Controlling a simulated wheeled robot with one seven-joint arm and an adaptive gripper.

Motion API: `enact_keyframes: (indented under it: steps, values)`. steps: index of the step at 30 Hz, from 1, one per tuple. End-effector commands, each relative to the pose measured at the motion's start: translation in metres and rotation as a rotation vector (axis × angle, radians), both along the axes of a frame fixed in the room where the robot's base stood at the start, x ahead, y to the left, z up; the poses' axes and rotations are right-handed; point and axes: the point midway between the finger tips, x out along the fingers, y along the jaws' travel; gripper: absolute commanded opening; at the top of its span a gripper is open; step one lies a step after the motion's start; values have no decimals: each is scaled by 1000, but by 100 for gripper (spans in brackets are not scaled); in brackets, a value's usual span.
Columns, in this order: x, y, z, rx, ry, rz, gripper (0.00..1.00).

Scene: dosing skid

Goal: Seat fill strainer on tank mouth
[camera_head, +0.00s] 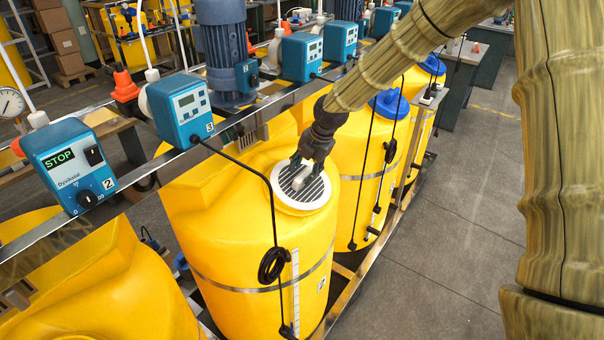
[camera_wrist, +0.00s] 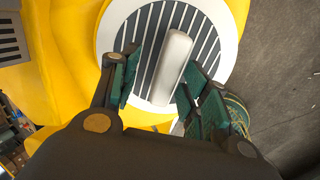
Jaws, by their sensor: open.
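The fill strainer (camera_wrist: 201,60) is a round slatted disc with a pale rim and a light grey bar handle (camera_wrist: 174,62). In the head view the strainer (camera_head: 317,192) lies over the mouth on top of a yellow tank (camera_head: 235,225). It looks about level; whether it is fully seated I cannot tell. My gripper (camera_head: 298,172) is just above the strainer. In the wrist view my gripper (camera_wrist: 155,88) is open, with one finger on each side of the handle's near end. The tank mouth itself is hidden under the strainer.
A metal rail with blue dosing pumps (camera_head: 180,108) runs behind the tank. A blue-grey motor (camera_head: 224,45) stands behind it. A black cable with a coil (camera_head: 272,265) hangs down the tank front. More yellow tanks (camera_head: 365,150) stand alongside. The floor (camera_head: 440,250) at right is clear.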

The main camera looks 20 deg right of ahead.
Motion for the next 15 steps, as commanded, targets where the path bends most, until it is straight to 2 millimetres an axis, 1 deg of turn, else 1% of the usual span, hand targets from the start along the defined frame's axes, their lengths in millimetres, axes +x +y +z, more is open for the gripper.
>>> enact_keyframes:
  steps: [1,6,12,15]
  values:
    - [-2,-2,10,2,-4,-1,46]
    - [-10,-8,37,1,-5,0,46]
    - [-19,-15,65,1,-3,0,46]
    - [-22,-17,76,1,-3,-1,46]
